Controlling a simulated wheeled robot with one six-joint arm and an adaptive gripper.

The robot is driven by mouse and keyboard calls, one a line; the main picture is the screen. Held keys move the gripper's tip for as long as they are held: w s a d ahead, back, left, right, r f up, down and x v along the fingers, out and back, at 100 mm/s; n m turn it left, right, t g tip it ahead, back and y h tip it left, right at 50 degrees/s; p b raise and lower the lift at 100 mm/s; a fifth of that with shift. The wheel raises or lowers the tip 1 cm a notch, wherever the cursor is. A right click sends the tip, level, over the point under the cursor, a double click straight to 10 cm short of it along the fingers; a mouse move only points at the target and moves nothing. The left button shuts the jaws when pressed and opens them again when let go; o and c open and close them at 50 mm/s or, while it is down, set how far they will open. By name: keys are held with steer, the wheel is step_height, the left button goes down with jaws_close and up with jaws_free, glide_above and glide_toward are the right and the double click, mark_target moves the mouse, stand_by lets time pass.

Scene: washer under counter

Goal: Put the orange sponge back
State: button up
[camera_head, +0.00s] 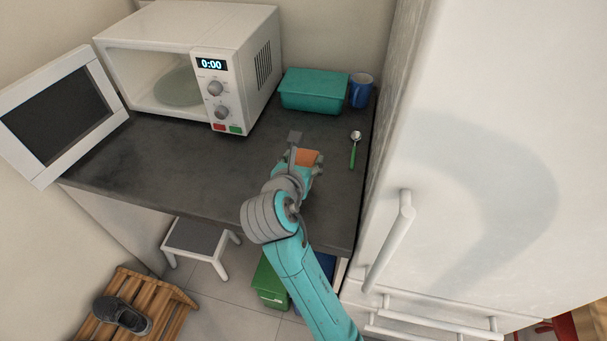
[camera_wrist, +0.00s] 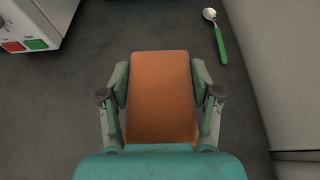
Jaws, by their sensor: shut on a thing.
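The orange sponge (camera_wrist: 162,98) is between the two fingers of my gripper (camera_wrist: 160,92), which is shut on it. In the head view the sponge (camera_head: 308,157) shows at the end of my gripper (camera_head: 302,158), over the dark countertop (camera_head: 170,160). I cannot tell whether the sponge touches the counter. The near end of the sponge is hidden behind my gripper's body in the wrist view.
A microwave (camera_head: 262,62) with its door (camera_head: 62,115) open stands at the back left. A teal box (camera_head: 313,92) and a blue mug (camera_head: 361,91) stand at the back right. A green-handled spoon (camera_head: 353,152) lies right of my gripper. A white fridge (camera_head: 480,150) borders the right side.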

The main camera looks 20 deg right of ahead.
steer(key=shift+f, duration=2.7)
steer(key=o, duration=1)
steer(key=shift+f, duration=0.1)
steer(key=shift+a, duration=0.1)
steer(key=v, duration=1.2)
steer(key=shift+s, duration=0.1)
